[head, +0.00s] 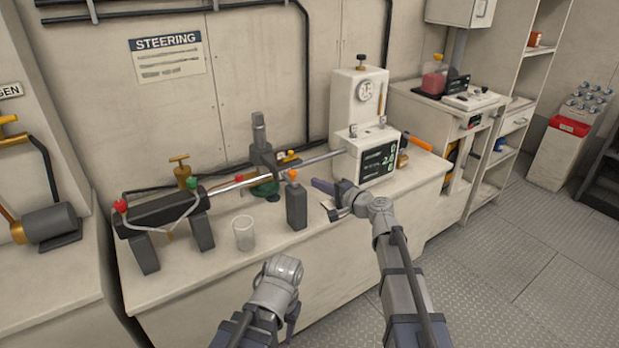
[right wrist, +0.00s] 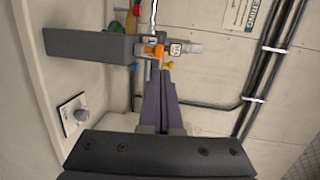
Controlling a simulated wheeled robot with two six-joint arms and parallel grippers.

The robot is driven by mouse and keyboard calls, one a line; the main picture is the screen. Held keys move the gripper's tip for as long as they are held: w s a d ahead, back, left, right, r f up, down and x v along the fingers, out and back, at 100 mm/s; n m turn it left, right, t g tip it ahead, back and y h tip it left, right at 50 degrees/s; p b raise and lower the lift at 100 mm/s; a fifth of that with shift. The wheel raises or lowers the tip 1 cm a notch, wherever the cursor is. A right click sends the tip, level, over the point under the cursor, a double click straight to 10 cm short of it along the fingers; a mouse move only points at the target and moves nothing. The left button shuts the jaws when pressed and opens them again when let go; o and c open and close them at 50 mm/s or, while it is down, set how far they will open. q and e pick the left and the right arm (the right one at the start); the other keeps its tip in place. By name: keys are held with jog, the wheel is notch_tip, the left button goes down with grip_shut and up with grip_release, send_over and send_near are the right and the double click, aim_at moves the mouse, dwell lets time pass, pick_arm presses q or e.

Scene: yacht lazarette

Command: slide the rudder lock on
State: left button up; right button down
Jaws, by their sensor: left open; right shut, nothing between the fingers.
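A dark grey upright block with an orange knob (head: 296,206), which I take to be the rudder lock, stands on the bench (head: 270,262). Behind it is the steering ram, a black cylinder (head: 158,213) with a bright rod (head: 232,185) running right. My right gripper (head: 322,187) is shut and empty, just right of the block and apart from it. In the right wrist view its fingers (right wrist: 160,98) meet, and the block (right wrist: 88,45) lies ahead and left. My left gripper (head: 240,325) is open and low in front of the bench; its fingertips are hard to make out.
A clear cup (head: 243,233) stands left of the block. A white gauge cabinet (head: 357,108) and a box with a dark display (head: 368,160) stand at the right back. A brass-handled valve (head: 181,172) is behind the ram. The bench's front strip is mostly clear.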

jog(key=v, duration=0.6)
jog(key=shift+p, duration=0.3)
jog(key=s+a+f+n+g+h+p, duration=0.1)
jog(key=s+a+f+n+g+p, duration=0.3)
jog(key=s, duration=0.4)
jog(key=s+a+f+n+g+h+p, duration=0.1)
jog(key=s+a+f+n+g+h, duration=0.15)
jog(key=s+a+n+g, duration=0.4)
jog(key=s+d+f+n+g+h+p, duration=0.1)
jog(key=s+d+h+p, duration=0.1)
jog(key=s, duration=0.5)
jog(key=s+d+f+n+g+h+p, duration=0.1)
jog(key=s+d+n+h+p, duration=0.1)
jog(key=s+d+h, duration=0.3)
jog(key=s+h, duration=0.1)
jog(key=s, duration=0.2)
jog(key=shift+s+d+f, duration=0.15)
jog(key=shift+d+f, duration=0.15)
jog(key=shift+f, duration=0.1)
